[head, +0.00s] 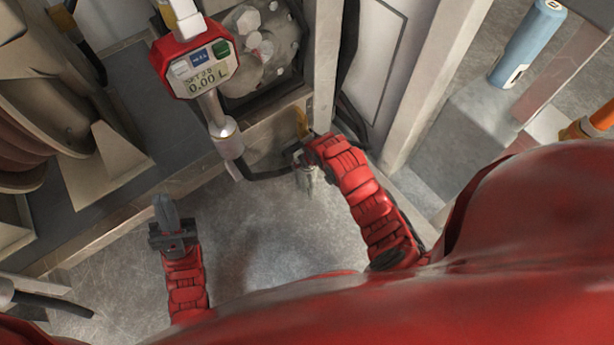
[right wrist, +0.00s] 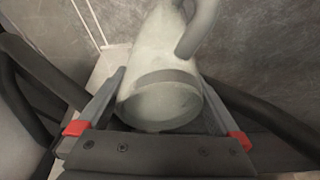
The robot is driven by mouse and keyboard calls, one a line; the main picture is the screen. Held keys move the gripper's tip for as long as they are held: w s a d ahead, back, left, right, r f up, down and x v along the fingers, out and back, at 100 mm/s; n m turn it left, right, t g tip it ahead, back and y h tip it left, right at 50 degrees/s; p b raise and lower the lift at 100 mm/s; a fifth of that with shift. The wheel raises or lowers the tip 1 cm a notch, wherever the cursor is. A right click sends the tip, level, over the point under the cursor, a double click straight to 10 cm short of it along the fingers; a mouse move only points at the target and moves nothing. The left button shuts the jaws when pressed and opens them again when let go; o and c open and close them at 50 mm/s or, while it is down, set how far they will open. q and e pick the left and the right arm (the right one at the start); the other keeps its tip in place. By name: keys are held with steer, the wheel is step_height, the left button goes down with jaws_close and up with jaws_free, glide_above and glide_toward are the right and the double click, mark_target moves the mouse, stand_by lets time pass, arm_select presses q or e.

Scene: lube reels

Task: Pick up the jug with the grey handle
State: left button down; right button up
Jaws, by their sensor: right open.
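A pale grey-green jug (right wrist: 160,98) fills the middle of the right wrist view. Its curved grey handle (right wrist: 199,28) shows at the top. My right gripper (right wrist: 162,105) is open, with one finger on each side of the jug; I cannot tell whether they touch it. In the head view my right gripper (head: 304,172) is small, low beside the cabinet, and I cannot make out the jug there. My left gripper (head: 166,208) is shut and empty over the grey floor at the lower left.
A red meter nozzle (head: 195,62) reading 0.00 L hangs in front of the cabinet. Hose reels (head: 40,110) stand at the left. A blue cylinder (head: 527,42) is at the upper right. Dark hoses pass near my right gripper. Floor between my arms is clear.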

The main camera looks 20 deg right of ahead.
jaws_close()
stand_by(0.3)
steer(key=shift+r, duration=0.15)
